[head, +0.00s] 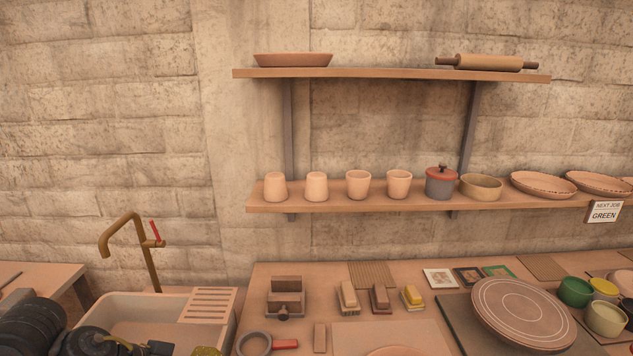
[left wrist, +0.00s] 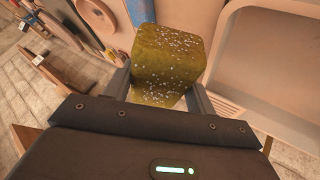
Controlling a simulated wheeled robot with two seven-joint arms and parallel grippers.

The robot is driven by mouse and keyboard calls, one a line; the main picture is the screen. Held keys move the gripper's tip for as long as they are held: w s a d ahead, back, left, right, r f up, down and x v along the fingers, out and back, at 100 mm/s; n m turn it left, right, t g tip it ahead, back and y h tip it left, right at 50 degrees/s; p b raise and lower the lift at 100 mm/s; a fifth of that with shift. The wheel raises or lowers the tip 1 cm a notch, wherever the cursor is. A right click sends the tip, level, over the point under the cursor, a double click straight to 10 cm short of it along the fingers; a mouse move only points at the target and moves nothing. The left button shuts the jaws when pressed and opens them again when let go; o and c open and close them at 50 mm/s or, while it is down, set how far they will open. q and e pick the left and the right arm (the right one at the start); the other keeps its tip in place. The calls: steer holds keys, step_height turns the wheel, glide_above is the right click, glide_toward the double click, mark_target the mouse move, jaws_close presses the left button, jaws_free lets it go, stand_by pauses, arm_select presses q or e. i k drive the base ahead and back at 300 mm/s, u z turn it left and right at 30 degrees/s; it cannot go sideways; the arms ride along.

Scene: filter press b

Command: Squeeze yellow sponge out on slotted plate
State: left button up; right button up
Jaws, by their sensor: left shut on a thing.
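The yellow sponge (left wrist: 170,55) is an olive-yellow block with white specks. It fills the middle of the left wrist view, and its top shows at the bottom edge of the head view (head: 207,351). My left gripper (left wrist: 160,92) is shut on it, with a finger on each side. The slotted plate (head: 210,303) is a pale panel with several slots at the right end of the sink. In the head view the sponge is just below it in the picture; contact cannot be told. My right gripper is not in view.
The sink basin (head: 150,314) lies left of the slotted plate, with a brass tap (head: 149,260) behind it. To the right, the worktable (head: 330,268) holds several blocks, a grey ring (head: 254,343) and a round wheel (head: 523,312). A lower shelf (head: 330,206) carries cups above the table.

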mark_target(211, 303)
steer(key=z, duration=2.95)
steer(key=k, duration=1)
steer(key=u, duration=1.75)
